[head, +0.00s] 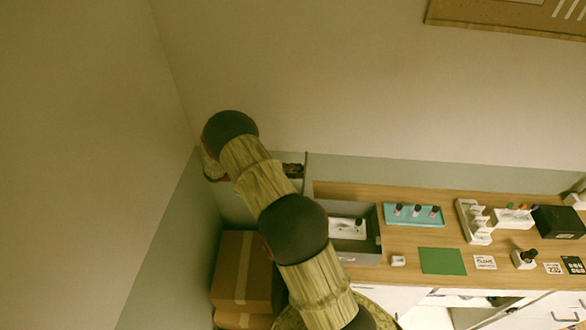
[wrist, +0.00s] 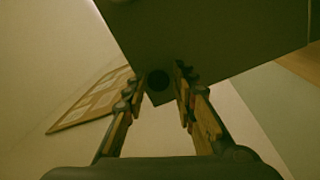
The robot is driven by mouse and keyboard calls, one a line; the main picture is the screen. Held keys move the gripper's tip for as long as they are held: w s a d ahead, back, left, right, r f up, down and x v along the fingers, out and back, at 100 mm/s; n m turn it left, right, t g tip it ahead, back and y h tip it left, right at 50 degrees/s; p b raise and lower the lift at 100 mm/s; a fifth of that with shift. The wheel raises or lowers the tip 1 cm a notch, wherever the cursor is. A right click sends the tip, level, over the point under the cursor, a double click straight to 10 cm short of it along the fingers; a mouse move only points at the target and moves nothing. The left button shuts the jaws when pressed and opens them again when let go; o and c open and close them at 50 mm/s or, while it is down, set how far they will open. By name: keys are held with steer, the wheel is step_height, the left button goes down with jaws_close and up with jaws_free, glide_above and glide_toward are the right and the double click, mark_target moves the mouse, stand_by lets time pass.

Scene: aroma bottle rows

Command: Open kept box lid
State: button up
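The grey box (head: 372,227) stands on the left end of the wooden counter in the head view, with its top open and a white insert (head: 347,229) inside. Its lid (head: 304,172) appears raised at the left side of the box, seen nearly edge-on and partly hidden by my arm. My gripper (head: 292,170) is at the raised lid, mostly hidden behind my arm. In the wrist view, my gripper's fingers (wrist: 156,75) are apart, with a corner of a dark panel (wrist: 210,40), apparently the lid, between or just beyond them. A dark round spot shows on it. Contact cannot be told.
Right of the box are a teal tray (head: 411,223) with bottles, a green mat (head: 442,261), a white stepped rack (head: 470,222) and a black box (head: 558,222). Cardboard boxes (head: 236,268) stand left of the counter. The walls are close behind and left.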

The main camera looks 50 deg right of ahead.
steer(key=shift+o, duration=1.3)
steer(key=shift+w+r, duration=0.1)
